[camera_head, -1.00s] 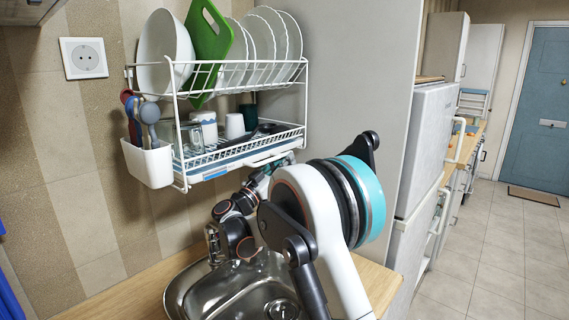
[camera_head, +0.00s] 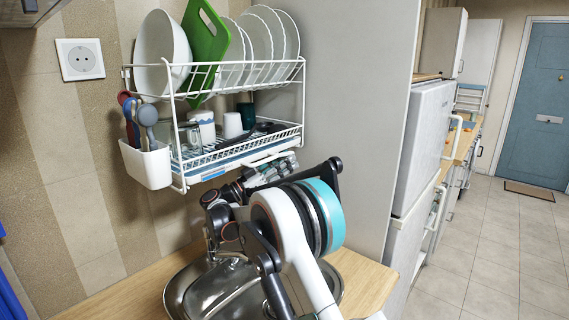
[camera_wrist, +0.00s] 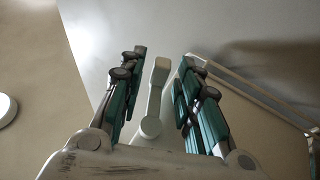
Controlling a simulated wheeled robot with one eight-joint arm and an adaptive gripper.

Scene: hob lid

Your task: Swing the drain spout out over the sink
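The drain spout (camera_wrist: 156,92) is a pale, narrow piece with a rounded base in the wrist view. It lies between the two teal-padded fingers of my gripper (camera_wrist: 164,60), which stand apart on either side with a visible gap. In the head view my gripper (camera_head: 272,170) is just below the right end of the dish rack's drip tray (camera_head: 212,170). The spout cannot be made out clearly there. The steel sink (camera_head: 178,296) is below on the wooden counter, partly hidden by my arm.
The white wall-mounted dish rack (camera_head: 181,130) holds plates, a bowl, a green board (camera_head: 207,45) and cups. A utensil holder (camera_head: 147,165) hangs at its left end. A tall grey panel (camera_head: 350,110) stands close on the right. Floor (camera_head: 480,250) is open farther right.

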